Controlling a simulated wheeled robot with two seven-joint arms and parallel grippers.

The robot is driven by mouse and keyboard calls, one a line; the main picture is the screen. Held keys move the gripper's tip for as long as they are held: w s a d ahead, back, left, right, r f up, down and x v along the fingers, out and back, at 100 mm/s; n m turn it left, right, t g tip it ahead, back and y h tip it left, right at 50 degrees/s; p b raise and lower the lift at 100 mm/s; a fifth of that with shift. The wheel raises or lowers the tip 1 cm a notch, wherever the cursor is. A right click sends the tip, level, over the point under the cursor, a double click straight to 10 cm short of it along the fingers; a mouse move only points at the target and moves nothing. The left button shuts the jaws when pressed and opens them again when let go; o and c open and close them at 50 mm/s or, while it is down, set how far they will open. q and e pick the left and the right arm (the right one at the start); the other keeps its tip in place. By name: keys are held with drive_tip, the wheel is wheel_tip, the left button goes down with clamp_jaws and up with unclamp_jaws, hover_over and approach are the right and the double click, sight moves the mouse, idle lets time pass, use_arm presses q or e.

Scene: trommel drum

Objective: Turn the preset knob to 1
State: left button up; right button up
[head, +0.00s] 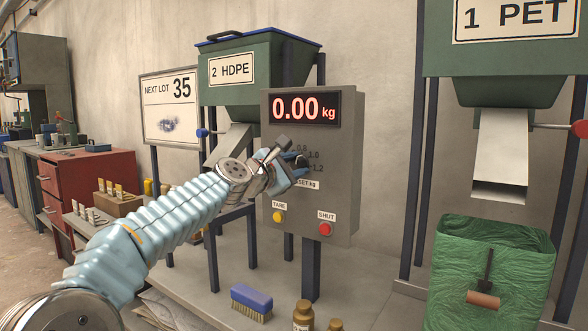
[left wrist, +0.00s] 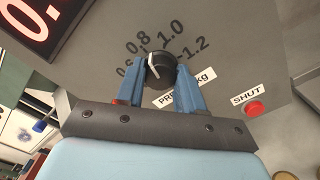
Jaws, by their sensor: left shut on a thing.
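The preset knob (left wrist: 159,68) is a black dial with a white pointer line on the grey control box (head: 344,205). Its scale (left wrist: 166,40) shows 0.8, 1.0 and 1.2, with a lower number partly hidden. In the left wrist view the white line points up and left, near the 0.8 side of the scale. My left gripper (left wrist: 174,82) is shut on the knob, one blue finger on each side. In the head view my left gripper (head: 297,168) is at the box face and covers the knob. My right gripper is in neither view.
The red display (head: 305,107) above reads 0.00 kg. A yellow TARE button (head: 278,216) and a red SHUT button (head: 325,229) sit below. A green-lined bin (head: 490,265) is at right.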

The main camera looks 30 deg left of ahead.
sight(296, 167)
use_arm(q)
drive_tip(key=m+b, duration=0.1)
drive_tip(key=m, duration=0.3)
drive_tip(key=shift+d+f, duration=0.1)
drive_tip(key=shift+m+b, duration=0.6)
drive_tip(key=shift+m, duration=1)
drive_tip(key=o, duration=1)
drive_tip(key=shift+o, duration=0.2)
drive_tip(key=s+b, duration=0.2)
drive_tip(key=s, duration=0.1)
drive_tip(key=s+b, duration=0.1)
drive_tip(key=s, duration=0.1)
drive_tip(key=shift+s+a+f, duration=0.1)
drive_tip(key=shift+a+f, duration=0.1)
drive_tip(key=shift+a, duration=0.1)
drive_tip(key=s+b, duration=0.2)
drive_tip(key=s, duration=0.6)
drive_tip(key=shift+s+a+r+b, duration=0.25)
drive_tip(key=shift+s+a+b, duration=0.05)
